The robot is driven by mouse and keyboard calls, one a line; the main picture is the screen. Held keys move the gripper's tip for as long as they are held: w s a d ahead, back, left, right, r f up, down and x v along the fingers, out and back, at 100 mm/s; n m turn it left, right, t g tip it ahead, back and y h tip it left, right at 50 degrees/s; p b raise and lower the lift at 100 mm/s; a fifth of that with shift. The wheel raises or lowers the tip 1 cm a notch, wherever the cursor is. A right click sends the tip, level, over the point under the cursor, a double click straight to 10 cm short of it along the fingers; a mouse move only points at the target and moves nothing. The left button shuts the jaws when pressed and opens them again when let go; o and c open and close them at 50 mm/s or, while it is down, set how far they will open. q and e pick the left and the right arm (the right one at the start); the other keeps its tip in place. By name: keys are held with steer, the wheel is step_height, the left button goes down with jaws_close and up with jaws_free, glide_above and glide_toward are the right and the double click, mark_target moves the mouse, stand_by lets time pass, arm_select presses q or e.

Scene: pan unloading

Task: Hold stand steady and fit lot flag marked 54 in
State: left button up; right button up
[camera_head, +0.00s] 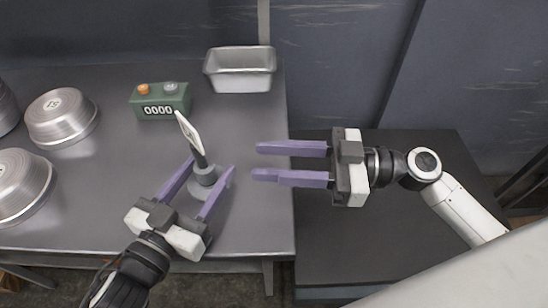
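A grey round stand (206,189) with a dark post is near the right side of the metal table. A thin white flag (189,132), seen almost edge-on, rises from the top of the post and leans left; its marking cannot be read. My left gripper (211,165) has its purple fingers on either side of the stand's base, seemingly closed against it. My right gripper (256,161) is open and empty, to the right of the stand, with its fingertips over the table's right edge and pointing left at the stand.
A metal loaf pan (240,82) is at the back right. Round metal pans (62,118) line the left side. A lower dark surface (395,245) lies right of the metal table (105,190).

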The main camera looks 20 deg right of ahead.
arm_select(q)
steer(key=v, duration=1.2)
